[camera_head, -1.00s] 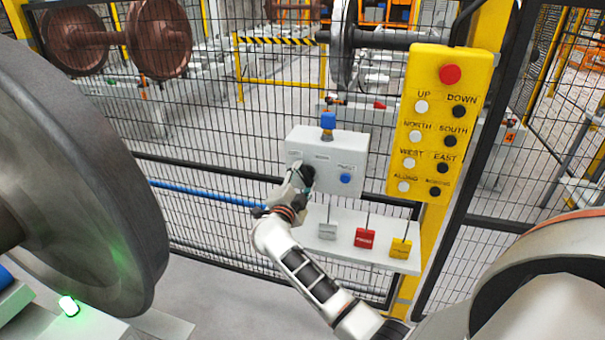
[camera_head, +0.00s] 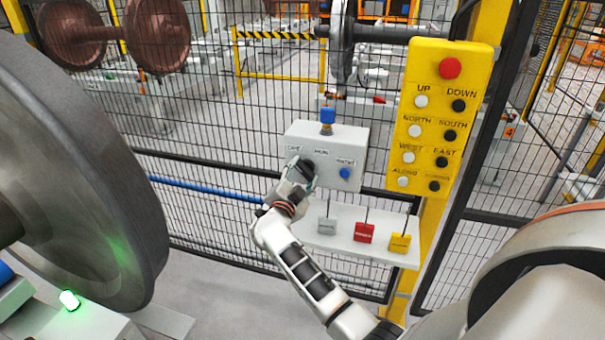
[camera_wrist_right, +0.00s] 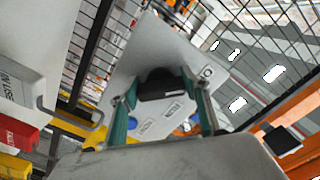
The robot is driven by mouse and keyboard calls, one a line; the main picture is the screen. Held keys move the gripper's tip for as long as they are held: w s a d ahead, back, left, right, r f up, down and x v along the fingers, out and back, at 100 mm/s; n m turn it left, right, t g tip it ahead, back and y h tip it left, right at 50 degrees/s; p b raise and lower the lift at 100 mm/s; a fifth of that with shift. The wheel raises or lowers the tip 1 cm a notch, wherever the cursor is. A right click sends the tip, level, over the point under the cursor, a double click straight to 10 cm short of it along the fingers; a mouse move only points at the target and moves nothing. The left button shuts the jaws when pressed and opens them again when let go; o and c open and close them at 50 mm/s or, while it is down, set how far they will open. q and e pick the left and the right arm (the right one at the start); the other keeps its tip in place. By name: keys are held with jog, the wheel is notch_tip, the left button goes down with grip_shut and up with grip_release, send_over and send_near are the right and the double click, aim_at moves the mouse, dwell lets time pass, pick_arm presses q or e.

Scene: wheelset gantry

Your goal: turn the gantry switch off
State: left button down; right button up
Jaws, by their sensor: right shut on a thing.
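The gantry switch is a black knob (camera_head: 309,167) on the front of a grey control box (camera_head: 348,143) fixed at the mesh fence. My right gripper (camera_head: 302,175) is at the knob, its fingers closed on either side of it. The right wrist view shows the knob (camera_wrist_right: 162,84) between the two teal fingers (camera_wrist_right: 162,108), with the box's labelled face behind. The knob's pointer direction is hard to tell, as the gripper partly covers it. The box also has a blue button (camera_head: 345,173) and a blue lamp (camera_head: 327,115) on top. My left gripper is not in view.
A yellow pendant panel (camera_head: 437,125) with a red button hangs right of the box. A shelf (camera_head: 330,240) below holds grey, red (camera_head: 364,232) and yellow tags. A large steel wheel (camera_head: 80,180) fills the left. The mesh fence stands behind.

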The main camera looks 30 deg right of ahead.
jog(key=o, duration=1.1)
jog(key=shift+f, duration=0.1)
jog(key=v, duration=1.2)
jog(key=shift+s, duration=0.1)
